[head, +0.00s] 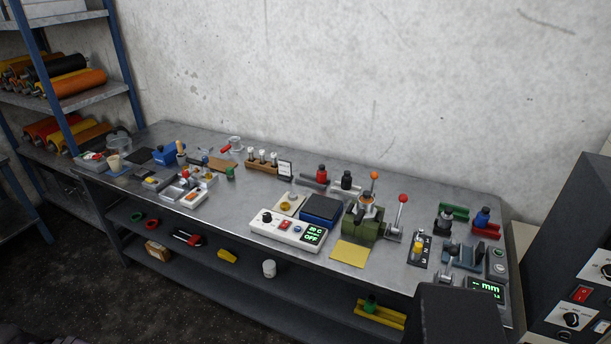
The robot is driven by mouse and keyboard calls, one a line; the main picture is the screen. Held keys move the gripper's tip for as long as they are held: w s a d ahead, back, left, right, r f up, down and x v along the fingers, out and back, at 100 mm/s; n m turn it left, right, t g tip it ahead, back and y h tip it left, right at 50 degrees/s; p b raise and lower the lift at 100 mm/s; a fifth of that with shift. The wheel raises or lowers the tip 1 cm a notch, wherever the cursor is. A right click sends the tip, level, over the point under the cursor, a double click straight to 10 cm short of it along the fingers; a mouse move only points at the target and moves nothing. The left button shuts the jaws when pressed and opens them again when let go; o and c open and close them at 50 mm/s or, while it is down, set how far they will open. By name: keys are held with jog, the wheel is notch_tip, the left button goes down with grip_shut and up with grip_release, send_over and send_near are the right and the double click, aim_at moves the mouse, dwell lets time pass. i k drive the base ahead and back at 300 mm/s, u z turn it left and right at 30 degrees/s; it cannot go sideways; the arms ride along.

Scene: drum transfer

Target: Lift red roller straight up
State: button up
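A red roller (43,127) lies in the pile on the lower level of the rack at the left. It is partly hidden by the blue rack post and touches or lies close to other rollers; I cannot tell which. A yellow-orange roller (75,136) and a dark roller (98,134) lie in front of it. My gripper is not in view.
A long metal workbench (265,195) runs along the wall, crowded with trays, a control box (289,231), a green press (364,222) and small fixtures. Its left end meets the rack post (52,80). A dark cabinet (572,250) stands at the right.

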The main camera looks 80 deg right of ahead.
aim_at(322, 172)
jog(key=i, duration=0.6)
jog(key=z, duration=0.05)
jog(key=k, duration=0.1)
jog(key=z, duration=2.95)
jog(key=i, duration=0.7)
jog(key=u, duration=0.05)
